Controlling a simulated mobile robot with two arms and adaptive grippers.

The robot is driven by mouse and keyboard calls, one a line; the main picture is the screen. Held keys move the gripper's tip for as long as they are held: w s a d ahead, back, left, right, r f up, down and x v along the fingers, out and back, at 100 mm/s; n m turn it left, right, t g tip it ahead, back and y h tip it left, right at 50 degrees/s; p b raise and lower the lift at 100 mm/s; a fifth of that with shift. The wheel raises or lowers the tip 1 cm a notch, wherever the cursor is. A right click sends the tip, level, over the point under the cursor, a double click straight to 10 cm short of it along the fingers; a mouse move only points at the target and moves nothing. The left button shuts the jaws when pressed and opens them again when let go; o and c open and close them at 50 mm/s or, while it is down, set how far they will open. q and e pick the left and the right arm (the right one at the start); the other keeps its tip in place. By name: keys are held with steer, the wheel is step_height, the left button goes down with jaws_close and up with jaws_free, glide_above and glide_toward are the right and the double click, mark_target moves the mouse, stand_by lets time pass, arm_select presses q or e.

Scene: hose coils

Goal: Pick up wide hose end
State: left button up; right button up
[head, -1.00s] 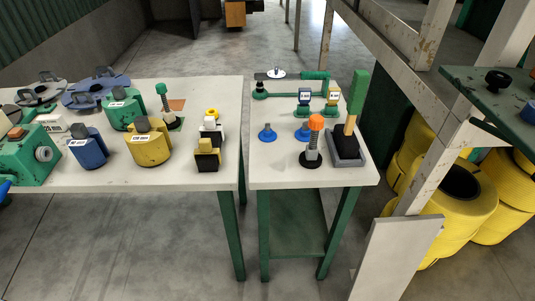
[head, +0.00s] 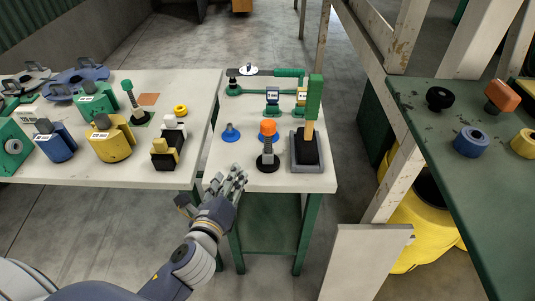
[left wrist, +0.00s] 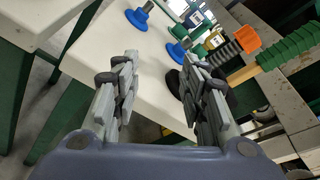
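My left gripper (head: 236,178) is at the front left edge of the small white table (head: 225,178), open and empty. In the left wrist view its two fingers (left wrist: 158,85) stand apart, with the table top between and beyond them. I cannot tell for certain which thing is the wide hose end. Yellow coils (head: 422,232) that look like hose lie on the floor under the frame at right, partly hidden. Small blue flanged pieces (head: 231,134) stand on the small table; two show in the left wrist view (left wrist: 137,18). My right gripper is out of view.
An orange-capped ribbed post (head: 268,150) and a green-handled tool (head: 315,97) in a grey tray stand beyond my gripper. The left table (head: 150,172) holds several blocks. A green bench (head: 452,142) with knobs is at right. The table's front strip is clear.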

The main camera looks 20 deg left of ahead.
mark_target(267, 145)
arm_select(q)
steer(key=w+d+r+m+h, duration=0.1)
steer(key=w+d+m, duration=0.1)
steer(key=m, duration=0.1)
steer(key=w+d+r+m+t+h+p, duration=0.1)
steer(key=w+d+m, duration=0.1)
steer(key=m, duration=0.2)
steer(key=w+d+r+m+t+h, duration=0.1)
steer(key=w+d+m+h, duration=0.1)
steer(key=w+m, duration=0.1)
steer(key=shift+r+m, duration=0.1)
steer(key=shift+m, duration=0.4)
steer(key=shift+t, duration=0.3)
steer(key=w+p, duration=0.1)
steer(key=w, duration=0.4)
steer(key=shift+w, duration=0.35)
jaws_close()
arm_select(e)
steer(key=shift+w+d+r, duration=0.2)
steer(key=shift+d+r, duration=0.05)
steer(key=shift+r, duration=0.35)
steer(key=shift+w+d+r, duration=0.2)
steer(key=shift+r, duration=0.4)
